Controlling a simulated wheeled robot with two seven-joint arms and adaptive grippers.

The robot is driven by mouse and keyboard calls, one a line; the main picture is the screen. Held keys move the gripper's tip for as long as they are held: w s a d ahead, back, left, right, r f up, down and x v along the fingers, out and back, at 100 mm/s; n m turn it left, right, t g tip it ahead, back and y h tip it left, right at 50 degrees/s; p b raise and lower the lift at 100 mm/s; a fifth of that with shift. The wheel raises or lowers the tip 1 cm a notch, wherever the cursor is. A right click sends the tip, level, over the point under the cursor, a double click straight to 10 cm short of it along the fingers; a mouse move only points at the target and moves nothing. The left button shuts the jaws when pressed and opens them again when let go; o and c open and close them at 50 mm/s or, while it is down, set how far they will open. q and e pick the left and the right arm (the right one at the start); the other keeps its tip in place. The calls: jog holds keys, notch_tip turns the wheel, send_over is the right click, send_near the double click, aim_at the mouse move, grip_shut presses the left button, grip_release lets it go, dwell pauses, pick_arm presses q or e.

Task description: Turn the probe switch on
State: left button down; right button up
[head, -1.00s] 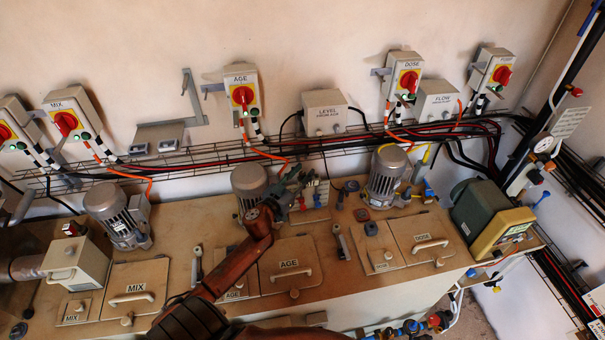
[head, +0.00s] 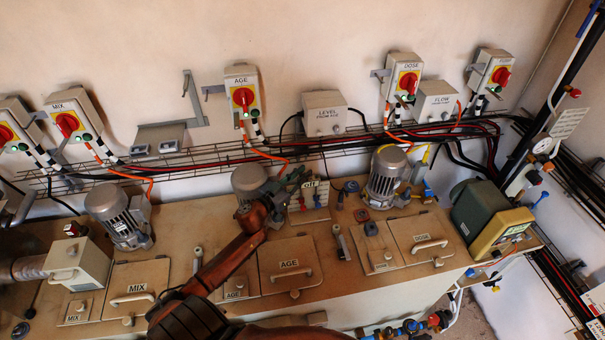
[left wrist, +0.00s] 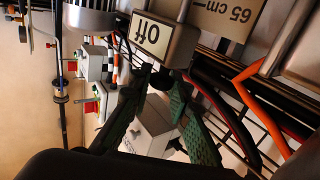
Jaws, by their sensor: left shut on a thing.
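A small grey box with a pale "Off" label, which I take as the probe switch (head: 308,184), stands at the back of the bench behind the AGE lid in the head view. In the left wrist view the same probe switch (left wrist: 152,36) is large and upside down, just beyond my fingertips. My left gripper (head: 291,178) reaches to its left side. In the left wrist view, the left gripper's green fingers (left wrist: 160,82) are at the label's lower edge, closed on the switch; the exact contact is hard to see. My right gripper is not in view.
Motors (head: 385,178) stand either side of the switch in the head view. A wire cable tray (head: 340,143) with red and black cables runs behind. The AGE lid (head: 290,266) lies in front.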

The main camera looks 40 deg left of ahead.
pick_arm(q)
jog(key=c, duration=1.8)
grip_release()
jog(key=shift+c, duration=0.2)
jog(key=s, duration=1.2)
jog(key=shift+a, duration=0.15)
